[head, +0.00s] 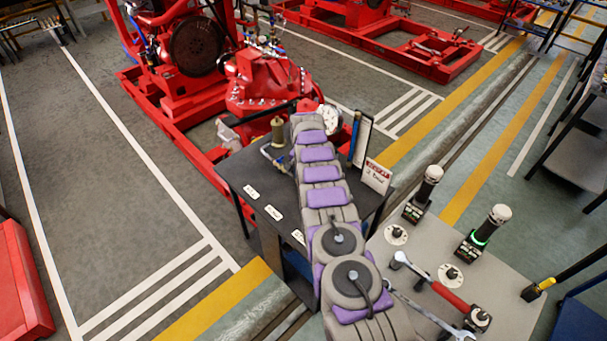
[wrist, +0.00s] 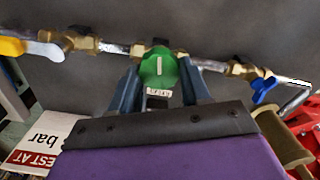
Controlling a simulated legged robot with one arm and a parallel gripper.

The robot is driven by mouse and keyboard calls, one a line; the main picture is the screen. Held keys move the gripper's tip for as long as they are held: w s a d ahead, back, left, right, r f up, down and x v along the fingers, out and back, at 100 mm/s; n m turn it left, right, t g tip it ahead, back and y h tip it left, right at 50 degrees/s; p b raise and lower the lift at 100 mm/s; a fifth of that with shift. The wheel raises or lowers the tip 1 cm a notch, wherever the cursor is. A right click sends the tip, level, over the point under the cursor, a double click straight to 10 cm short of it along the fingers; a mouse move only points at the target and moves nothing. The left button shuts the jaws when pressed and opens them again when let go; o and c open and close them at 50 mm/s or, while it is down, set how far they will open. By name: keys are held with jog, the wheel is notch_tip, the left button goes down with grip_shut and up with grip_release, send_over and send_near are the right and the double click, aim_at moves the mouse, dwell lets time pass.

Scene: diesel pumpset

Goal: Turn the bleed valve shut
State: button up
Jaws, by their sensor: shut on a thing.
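A round green knob (wrist: 158,67) with a white line along it sits on a metal pipe with brass fittings (wrist: 213,64) in the wrist view. I take it as the bleed valve. The white line points up and down in the picture. In the head view my arm hides the knob and my gripper.
On the same pipe are a yellow-and-white lever (wrist: 30,47) at left and a blue wing handle (wrist: 263,90) at right. A red-and-white sign (head: 376,175) stands on the dark bench (head: 235,170). Red pumpset (head: 265,85) stands behind. A grey table (head: 440,265) with wrenches is at right.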

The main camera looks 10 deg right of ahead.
jog(key=shift+r+m, duration=0.1)
jog(key=shift+m, duration=0.9)
jog(key=shift+w, duration=0.1)
jog(key=o, duration=1.1)
jog(key=shift+a, duration=0.1)
jog(key=shift+c, duration=0.2)
notch_tip(320, 180, up, 17)
jog(key=p, duration=0.2)
jog(key=shift+r, duration=0.15)
